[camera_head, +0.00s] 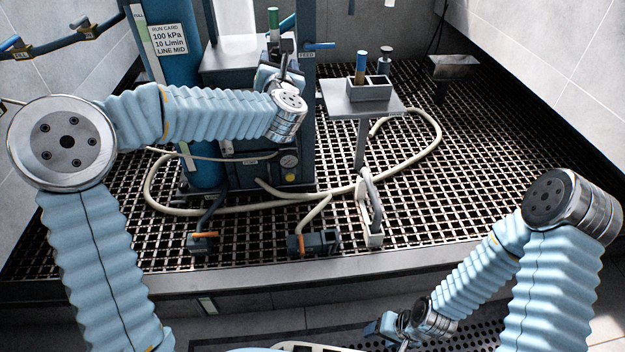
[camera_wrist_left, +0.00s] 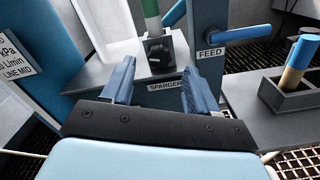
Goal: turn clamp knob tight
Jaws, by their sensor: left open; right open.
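The dark clamp knob (camera_wrist_left: 157,50) shows in the left wrist view, on the front of a dark block holding an upright green and white tube (camera_wrist_left: 151,18). My left gripper (camera_wrist_left: 160,78) is open, its two blue fingers apart and pointing toward the block. The knob appears between and just beyond the fingertips; I see no contact. In the head view my left gripper (camera_head: 283,68) is in front of the tube (camera_head: 273,24), and the knob cannot be made out there. My right gripper (camera_head: 388,328) is low at the bottom, away from the clamp, open.
A blue FEED valve handle (camera_wrist_left: 240,34) sticks out right of the clamp. A grey stand (camera_head: 358,97) with a small rack of tubes (camera_head: 369,88) is further right. Hoses (camera_head: 425,155) and orange-handled valves (camera_head: 314,243) lie on the grating, which is mostly open at right.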

